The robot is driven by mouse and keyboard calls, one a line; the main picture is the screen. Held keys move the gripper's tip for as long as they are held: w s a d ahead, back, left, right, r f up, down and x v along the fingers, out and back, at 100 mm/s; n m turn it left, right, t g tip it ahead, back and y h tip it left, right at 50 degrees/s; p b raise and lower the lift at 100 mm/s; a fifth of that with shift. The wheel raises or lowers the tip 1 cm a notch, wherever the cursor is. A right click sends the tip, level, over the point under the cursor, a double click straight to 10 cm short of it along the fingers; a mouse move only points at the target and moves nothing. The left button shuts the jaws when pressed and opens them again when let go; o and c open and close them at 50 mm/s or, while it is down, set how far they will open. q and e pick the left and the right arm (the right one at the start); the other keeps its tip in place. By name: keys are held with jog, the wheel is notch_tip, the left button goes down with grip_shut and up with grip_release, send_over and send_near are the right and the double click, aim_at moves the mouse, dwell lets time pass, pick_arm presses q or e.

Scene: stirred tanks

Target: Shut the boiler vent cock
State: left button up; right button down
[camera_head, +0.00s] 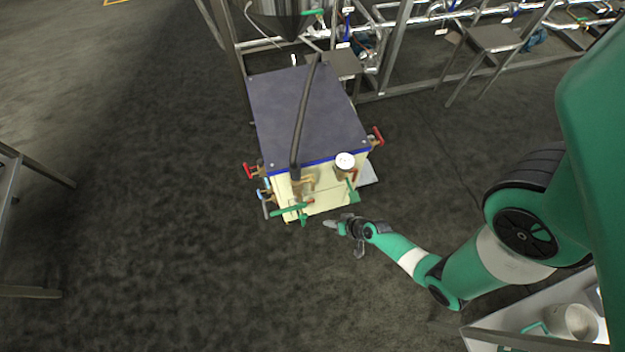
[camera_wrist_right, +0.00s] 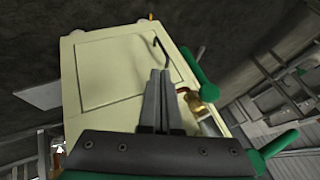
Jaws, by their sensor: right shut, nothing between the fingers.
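The boiler (camera_head: 305,105) is a cream box with a dark blue-grey top. Several small cocks sit around its near end: a green-handled one (camera_head: 290,210) at the front, another green handle (camera_head: 352,192) at the right corner, a red handle (camera_head: 248,170) at the left and a red handle (camera_head: 376,138) at the right. I cannot tell which is the vent cock. My right gripper (camera_head: 331,224) is shut and empty, just in front of the boiler's near end. In the wrist view its fingers (camera_wrist_right: 159,78) point at the cream panel (camera_wrist_right: 110,72), beside a green lever (camera_wrist_right: 200,68) on a brass body.
A dark hose (camera_head: 303,110) runs over the boiler top to its front, beside a white round gauge (camera_head: 345,161). A pipe frame (camera_head: 420,85) stands behind. A cart (camera_head: 535,315) with a steel pot is at the lower right.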

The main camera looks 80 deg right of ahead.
aim_at(303, 221)
pick_arm(q)
jog(key=shift+f+b, duration=0.4)
jog(key=shift+f, duration=0.45)
pick_arm(e)
jog(key=w+f, duration=0.3)
jog(key=w, duration=0.3)
jog(key=shift+w+a+f, duration=0.15)
jog(key=shift+w+f, duration=0.1)
jog(key=shift+f, duration=0.05)
